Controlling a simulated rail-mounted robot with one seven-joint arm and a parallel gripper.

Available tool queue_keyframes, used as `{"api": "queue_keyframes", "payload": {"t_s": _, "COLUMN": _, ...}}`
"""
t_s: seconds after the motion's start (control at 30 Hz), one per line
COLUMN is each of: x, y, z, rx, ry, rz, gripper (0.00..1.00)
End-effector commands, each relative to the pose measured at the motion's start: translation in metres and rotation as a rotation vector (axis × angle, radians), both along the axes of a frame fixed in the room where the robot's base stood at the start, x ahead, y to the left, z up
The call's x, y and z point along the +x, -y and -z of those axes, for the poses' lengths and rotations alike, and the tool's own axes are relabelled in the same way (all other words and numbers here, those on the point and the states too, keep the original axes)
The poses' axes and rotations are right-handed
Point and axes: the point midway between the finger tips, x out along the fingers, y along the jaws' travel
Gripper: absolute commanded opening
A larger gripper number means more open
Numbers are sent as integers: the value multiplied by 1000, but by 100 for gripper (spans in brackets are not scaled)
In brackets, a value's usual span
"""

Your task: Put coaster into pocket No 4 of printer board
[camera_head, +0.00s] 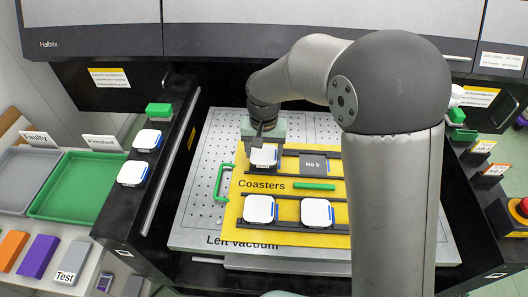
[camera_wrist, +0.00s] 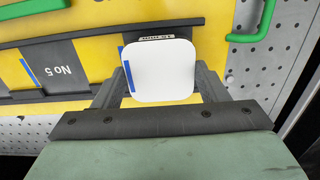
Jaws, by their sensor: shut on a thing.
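My gripper (camera_head: 264,147) is shut on a white, rounded-square coaster (camera_head: 264,156), which also shows between the fingers in the wrist view (camera_wrist: 160,72). The coaster is over the left end of the back row of the yellow printer board (camera_head: 240,184), left of the empty dark pocket marked No 5 (camera_head: 313,164). The wrist view shows No 5 (camera_wrist: 62,68) with a blue strip beside it. The coaster hides the pocket under it, so no number shows there. I cannot tell whether the coaster touches the board.
Two white coasters (camera_head: 258,209) (camera_head: 317,212) lie in the board's front row. Two more (camera_head: 147,140) (camera_head: 132,172) lie on the left black ledge. A green handle (camera_head: 220,183) stands at the board's left. A green tray (camera_head: 80,187) and grey tray (camera_head: 24,180) are farther left.

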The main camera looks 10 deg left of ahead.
Motion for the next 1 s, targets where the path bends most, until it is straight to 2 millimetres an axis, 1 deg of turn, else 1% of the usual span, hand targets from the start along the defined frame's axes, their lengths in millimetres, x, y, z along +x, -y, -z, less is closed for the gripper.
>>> {"api": "queue_keyframes", "payload": {"t_s": 0.03, "x": -1, "y": 0, "z": 8, "rx": -1, "ry": -3, "rz": 0, "gripper": 40}}
{"api": "queue_keyframes", "payload": {"t_s": 0.1, "x": -1, "y": 0, "z": 14, "rx": -1, "ry": -1, "rz": 0, "gripper": 40}}
{"api": "queue_keyframes", "payload": {"t_s": 0.33, "x": 0, "y": 0, "z": 15, "rx": 0, "ry": 1, "rz": 0, "gripper": 40}}
{"api": "queue_keyframes", "payload": {"t_s": 0.47, "x": 0, "y": 0, "z": 19, "rx": 0, "ry": 0, "rz": 1, "gripper": 40}}
{"api": "queue_keyframes", "payload": {"t_s": 0.5, "x": 0, "y": 0, "z": 19, "rx": 0, "ry": 0, "rz": 1, "gripper": 72}}
{"api": "queue_keyframes", "payload": {"t_s": 0.57, "x": 0, "y": 0, "z": 18, "rx": 0, "ry": 0, "rz": 1, "gripper": 89}}
{"api": "queue_keyframes", "payload": {"t_s": 0.83, "x": 0, "y": 0, "z": 18, "rx": 0, "ry": 0, "rz": 1, "gripper": 89}}
{"api": "queue_keyframes", "payload": {"t_s": 0.97, "x": 0, "y": 0, "z": 10, "rx": 1, "ry": 2, "rz": 1, "gripper": 89}}
{"api": "queue_keyframes", "payload": {"t_s": 1.0, "x": 1, "y": 0, "z": 5, "rx": 3, "ry": 4, "rz": 1, "gripper": 89}}
